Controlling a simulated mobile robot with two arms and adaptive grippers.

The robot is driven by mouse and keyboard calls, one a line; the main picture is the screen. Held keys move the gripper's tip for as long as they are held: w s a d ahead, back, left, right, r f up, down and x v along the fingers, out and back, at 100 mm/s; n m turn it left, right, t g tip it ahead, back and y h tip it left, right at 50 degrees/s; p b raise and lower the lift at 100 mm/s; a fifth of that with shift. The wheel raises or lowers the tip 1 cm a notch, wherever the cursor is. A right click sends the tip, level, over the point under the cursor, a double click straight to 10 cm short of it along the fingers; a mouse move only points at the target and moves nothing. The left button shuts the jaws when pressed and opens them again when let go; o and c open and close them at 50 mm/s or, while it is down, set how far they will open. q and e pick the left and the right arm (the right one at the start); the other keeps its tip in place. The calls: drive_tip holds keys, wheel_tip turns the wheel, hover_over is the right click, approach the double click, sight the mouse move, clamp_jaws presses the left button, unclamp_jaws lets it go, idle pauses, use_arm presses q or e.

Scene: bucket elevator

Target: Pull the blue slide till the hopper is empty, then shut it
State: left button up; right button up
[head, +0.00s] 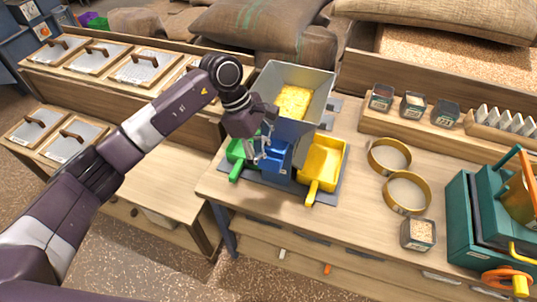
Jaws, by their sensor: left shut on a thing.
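The grey hopper (325,92) stands on the bench with yellow grain (293,101) in its bottom. Below its front is a blue part (277,157), which looks like the blue slide. My left gripper (264,160) reaches it from the left and is shut on it. The fingers and wrist cover part of the slide, so how far it is pulled out is hard to tell. My right gripper is not in view.
A green scoop-like bin (236,172) and a yellow one (322,162) flank the hopper front. Two brass rings (407,193), a small grain box (418,234) and a teal machine (480,225) stand to the right. Sacks (262,28) lie behind.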

use_arm(q)
drive_tip(key=shift+o, duration=0.2)
drive_tip(key=shift+f, duration=0.1)
clamp_jaws()
drive_tip(key=shift+c, duration=0.2)
unclamp_jaws()
drive_tip(key=v, duration=1.2)
